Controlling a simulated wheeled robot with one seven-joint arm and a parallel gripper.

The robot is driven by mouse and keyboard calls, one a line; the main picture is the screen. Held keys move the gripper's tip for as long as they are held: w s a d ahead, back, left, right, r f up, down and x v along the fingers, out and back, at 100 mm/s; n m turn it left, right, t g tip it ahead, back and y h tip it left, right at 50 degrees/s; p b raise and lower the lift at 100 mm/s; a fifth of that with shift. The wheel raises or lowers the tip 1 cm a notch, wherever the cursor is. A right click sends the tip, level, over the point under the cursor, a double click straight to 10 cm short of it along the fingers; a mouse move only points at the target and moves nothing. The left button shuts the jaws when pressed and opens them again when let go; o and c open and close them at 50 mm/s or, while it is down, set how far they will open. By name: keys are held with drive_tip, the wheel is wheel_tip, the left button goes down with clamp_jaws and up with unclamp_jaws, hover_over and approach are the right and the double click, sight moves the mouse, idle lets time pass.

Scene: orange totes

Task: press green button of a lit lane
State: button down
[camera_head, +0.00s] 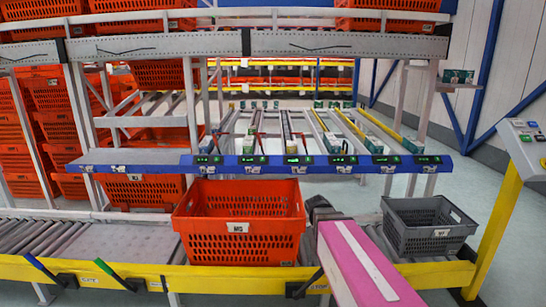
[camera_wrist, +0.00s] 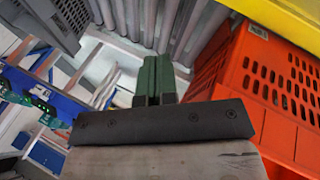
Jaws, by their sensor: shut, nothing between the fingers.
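A blue rail (camera_head: 230,170) runs across the front of the shelf lanes in the head view. It carries several small dark lane units with green marks, among them a left one (camera_head: 208,160), a middle one (camera_head: 298,160) and a right one (camera_head: 428,160). Which lane is lit, and the single buttons, are too small to tell. In the wrist view the blue rail (camera_wrist: 62,103) is at the left, tilted, with a green-marked unit (camera_wrist: 40,92). My gripper (camera_wrist: 153,72) has its green fingers together and empty, apart from the rail. In the head view its fingertips are not clear.
An orange tote (camera_head: 240,250) and a grey tote (camera_head: 428,240) stand on the roller conveyor, either side of my arm. Stacked orange totes fill the left. White uprights flank the lanes.

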drive_tip(key=s+a+f+m+g+y, duration=0.1)
drive_tip(key=s+f+m+g+y, duration=0.1)
drive_tip(key=s, duration=0.4)
drive_tip(key=s+a+f+m+g+y, duration=0.1)
drive_tip(key=s+a+f+m+y, duration=0.1)
drive_tip(key=s+f, duration=0.3)
drive_tip(key=shift+s+a+f+g, duration=0.2)
drive_tip(key=shift+s+g, duration=0.2)
drive_tip(key=shift+s, duration=0.85)
